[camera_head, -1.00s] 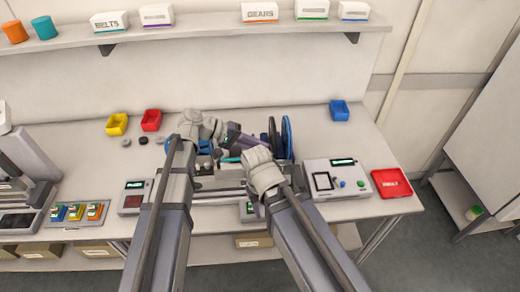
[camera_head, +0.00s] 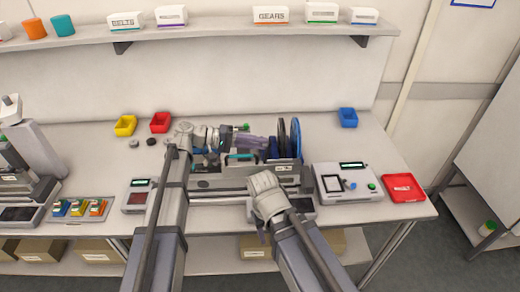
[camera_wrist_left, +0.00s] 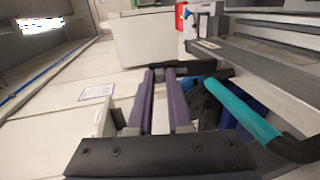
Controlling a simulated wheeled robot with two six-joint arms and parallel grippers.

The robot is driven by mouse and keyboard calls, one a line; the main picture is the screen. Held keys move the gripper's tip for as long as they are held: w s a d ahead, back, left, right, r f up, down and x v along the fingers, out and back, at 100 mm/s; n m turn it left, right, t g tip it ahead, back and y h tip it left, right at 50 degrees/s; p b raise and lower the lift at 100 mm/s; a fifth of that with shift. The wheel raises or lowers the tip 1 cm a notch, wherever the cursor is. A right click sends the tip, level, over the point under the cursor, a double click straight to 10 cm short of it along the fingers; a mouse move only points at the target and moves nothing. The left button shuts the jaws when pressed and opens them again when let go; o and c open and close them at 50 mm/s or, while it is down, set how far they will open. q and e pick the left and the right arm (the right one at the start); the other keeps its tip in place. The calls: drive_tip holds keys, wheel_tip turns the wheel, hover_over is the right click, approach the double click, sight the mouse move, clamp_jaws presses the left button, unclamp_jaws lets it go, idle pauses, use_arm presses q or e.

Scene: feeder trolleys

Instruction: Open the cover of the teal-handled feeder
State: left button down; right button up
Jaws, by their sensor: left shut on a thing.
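The feeder (camera_head: 289,178) sits on the bench in the middle of the head view, with its teal handle (camera_head: 242,156) in front and reels behind at its right. The teal handle also crosses the right side of the left wrist view (camera_wrist_left: 243,108). My left gripper (camera_head: 262,143) reaches over the feeder from the left, above and behind the handle. In the wrist view its two purple fingers (camera_wrist_left: 170,72) are close together on a dark part at their tips, apart from the handle. That part is mostly hidden. My right wrist is in front of the feeder; its fingers are hidden.
A blue reel (camera_head: 296,138) and a black reel stand at the feeder's right. A grey control box (camera_head: 347,185) and a red tray (camera_head: 402,188) are further right. Yellow (camera_head: 125,126), red (camera_head: 160,122) and blue (camera_head: 347,117) bins stand behind. Bench between feeder and blue bin is clear.

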use_arm(q)
drive_tip(key=shift+a+f+h+b, duration=0.3)
drive_tip(key=shift+f+h+b, duration=0.15)
drive_tip(key=shift+b, duration=0.3)
drive_tip(key=shift+a+r+h+b, duration=0.15)
drive_tip(key=shift+a+h+b, duration=0.15)
drive_tip(key=shift+b, duration=0.25)
drive_tip(key=c, duration=0.8)
unclamp_jaws()
drive_tip(key=shift+c, duration=0.2)
drive_tip(key=a, duration=0.7)
drive_tip(key=shift+a+r+p, duration=0.3)
drive_tip(key=shift+a+r, duration=0.05)
drive_tip(key=shift+s+f, duration=0.1)
